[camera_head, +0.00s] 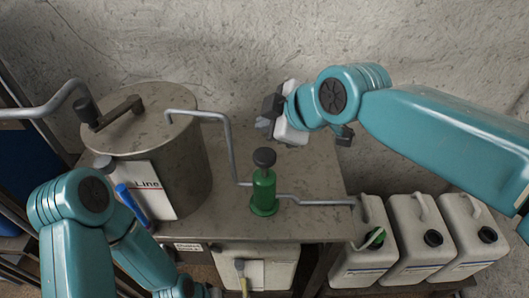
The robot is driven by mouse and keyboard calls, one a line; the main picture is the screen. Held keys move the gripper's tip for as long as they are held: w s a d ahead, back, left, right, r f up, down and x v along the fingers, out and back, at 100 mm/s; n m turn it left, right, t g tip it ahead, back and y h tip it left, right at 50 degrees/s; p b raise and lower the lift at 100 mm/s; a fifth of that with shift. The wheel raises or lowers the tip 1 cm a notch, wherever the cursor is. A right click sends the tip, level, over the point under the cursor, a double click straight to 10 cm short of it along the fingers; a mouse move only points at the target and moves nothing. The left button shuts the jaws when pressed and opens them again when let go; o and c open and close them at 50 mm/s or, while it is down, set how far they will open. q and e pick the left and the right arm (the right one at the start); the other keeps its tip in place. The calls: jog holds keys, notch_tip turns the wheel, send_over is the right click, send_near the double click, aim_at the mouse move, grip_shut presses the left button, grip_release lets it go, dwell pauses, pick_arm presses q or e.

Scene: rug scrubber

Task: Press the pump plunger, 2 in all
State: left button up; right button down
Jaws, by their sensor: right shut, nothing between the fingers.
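The pump has a green body (263,194) and stands on the grey bench top at the middle of the head view. Its plunger shows as a dark round knob (264,157) standing a little above the green body. My right gripper (268,117) is shut and empty, up and behind the knob in the picture, apart from it. How high it is above the bench is hard to tell. My left arm comes in at the lower left, and its fingers do not show.
A large metal drum (185,160) with a crank stands left of the pump. Grey pipes (232,155) run beside the pump. Several white jugs (410,240) stand at the lower right. A blue-handled tool (130,203) is at the drum's front. The bench (310,175) is bare right of the pump.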

pick_arm(q)
grip_shut()
dwell(1.4)
